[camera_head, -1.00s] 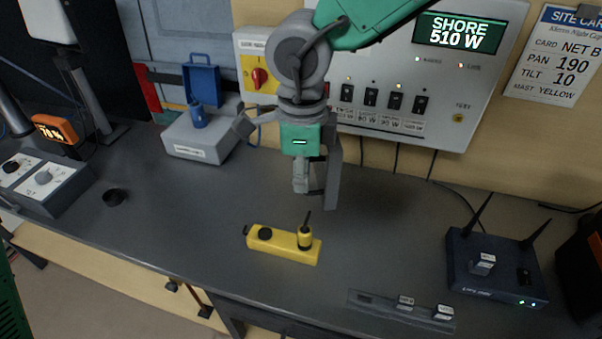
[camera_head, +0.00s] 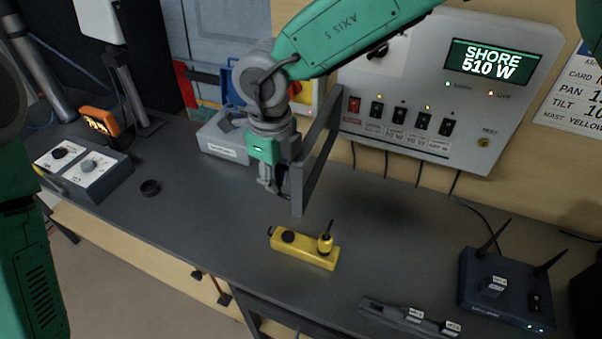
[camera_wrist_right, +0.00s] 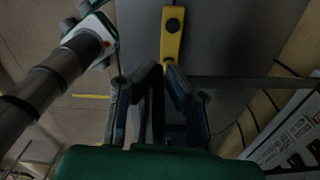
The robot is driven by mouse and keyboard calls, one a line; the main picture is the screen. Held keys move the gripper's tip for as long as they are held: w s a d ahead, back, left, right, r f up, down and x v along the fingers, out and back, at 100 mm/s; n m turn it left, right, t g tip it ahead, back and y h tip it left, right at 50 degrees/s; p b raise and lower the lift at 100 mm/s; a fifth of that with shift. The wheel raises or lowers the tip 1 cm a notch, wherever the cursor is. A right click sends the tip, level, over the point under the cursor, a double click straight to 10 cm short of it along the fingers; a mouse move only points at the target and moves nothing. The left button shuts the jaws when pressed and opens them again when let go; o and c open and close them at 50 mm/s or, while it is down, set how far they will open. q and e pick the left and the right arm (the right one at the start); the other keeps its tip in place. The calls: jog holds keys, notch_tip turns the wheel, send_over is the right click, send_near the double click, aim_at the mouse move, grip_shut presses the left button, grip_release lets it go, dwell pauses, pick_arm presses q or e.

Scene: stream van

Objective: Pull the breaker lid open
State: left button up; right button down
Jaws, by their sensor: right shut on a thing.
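The breaker lid (camera_head: 297,200) is a grey frame that stands out from the breaker panel (camera_head: 400,157) toward me, on the left of the switch row. My right gripper (camera_head: 274,185) is at the lid's near edge, shut on it. The exact contact is partly hidden. The row of breaker switches (camera_head: 400,115) is uncovered, with a red one at its left end. In the right wrist view the right gripper's fingers (camera_wrist_right: 160,100) show dark, with a grey bar of the lid (camera_wrist_right: 250,83) running off to the right. My left gripper is out of view.
A yellow handset (camera_head: 305,250) lies on the grey bench below the gripper. A router (camera_head: 505,290) with antennas and a slotted strip (camera_head: 410,318) are at the right. The bench middle is largely clear.

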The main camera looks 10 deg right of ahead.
jog(key=w+a+m+p, duration=0.2)
jog(key=w+a, duration=0.2)
jog(key=shift+w+m, duration=0.2)
jog(key=shift+m, duration=0.1)
jog(key=shift+a, duration=0.15)
jog(key=c, duration=1.6)
grip_release()
jog(key=shift+c, duration=0.2)
notch_tip(320, 180, up, 12)
jog(key=shift+w, duration=0.15)
jog(key=shift+f, duration=0.15)
